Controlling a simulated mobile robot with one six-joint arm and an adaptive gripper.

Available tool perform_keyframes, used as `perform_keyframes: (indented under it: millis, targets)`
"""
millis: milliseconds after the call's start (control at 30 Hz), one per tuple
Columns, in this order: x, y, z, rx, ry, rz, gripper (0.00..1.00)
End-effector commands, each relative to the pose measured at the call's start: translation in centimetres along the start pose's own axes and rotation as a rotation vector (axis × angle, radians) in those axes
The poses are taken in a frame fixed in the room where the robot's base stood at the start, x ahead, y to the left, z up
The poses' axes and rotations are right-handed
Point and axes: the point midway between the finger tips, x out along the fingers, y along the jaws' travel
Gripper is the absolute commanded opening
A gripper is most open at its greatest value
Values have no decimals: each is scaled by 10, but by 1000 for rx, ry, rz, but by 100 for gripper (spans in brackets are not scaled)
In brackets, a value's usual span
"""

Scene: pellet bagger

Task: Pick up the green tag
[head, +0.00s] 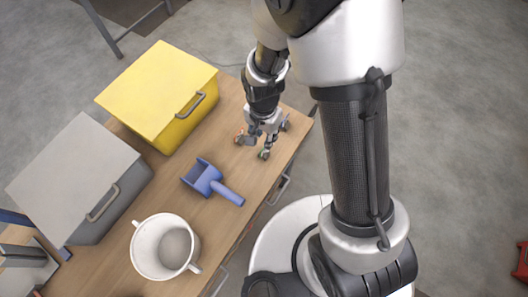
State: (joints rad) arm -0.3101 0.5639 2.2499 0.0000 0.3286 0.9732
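My gripper (267,140) points down over the wooden bench top, near its right end. A small green patch (264,154), which seems to be the green tag, shows right by the fingertips. The tag is tiny here and partly hidden by the fingers and dark grey parts. I cannot tell whether the fingers touch it or are closed around it.
A small orange-red item (238,134) lies just left of my gripper. A blue scoop (208,180) lies nearer the middle of the bench (225,215). A white pot (143,246), a grey bin (75,170) and a yellow bin (155,90) stand to the left.

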Motion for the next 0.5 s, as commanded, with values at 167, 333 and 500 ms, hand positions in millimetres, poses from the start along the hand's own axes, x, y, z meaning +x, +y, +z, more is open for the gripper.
perform_keyframes:
  millis: [167, 333, 500]
  targets:
    - [20, 0, 0, 0, 0, 0, 28]
    - [28, 0, -1, 0, 0, -1, 28]
    - [52, 1, -2, 0, -1, 1, 28]
